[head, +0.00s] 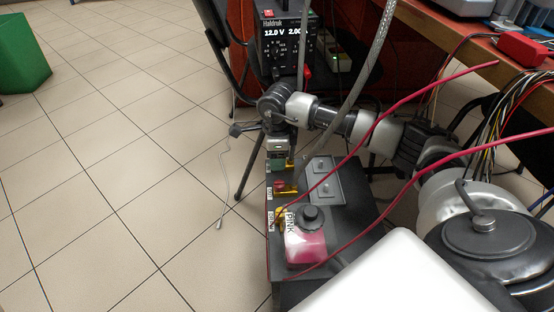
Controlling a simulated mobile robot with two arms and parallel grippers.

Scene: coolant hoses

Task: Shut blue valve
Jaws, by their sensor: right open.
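A dark manifold box (345,215) stands at the lower middle with a row of small valves along its left edge. One valve with a yellow handle (287,188) sits mid-row, and another yellow one (281,214) is nearer me. Small white labels beside them are too small to read, so I cannot tell which valve is the blue one. My right gripper (279,161) points down at the far end of the row, over a greenish part, and is open. Its fingertips are small, and I cannot tell if they touch anything. My left gripper is not in view.
A pink container labelled PINK (306,247) with a black cap sits on the box's near end. Red hoses (420,90) and a grey hose cross above. A power supply (287,40) stands behind.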

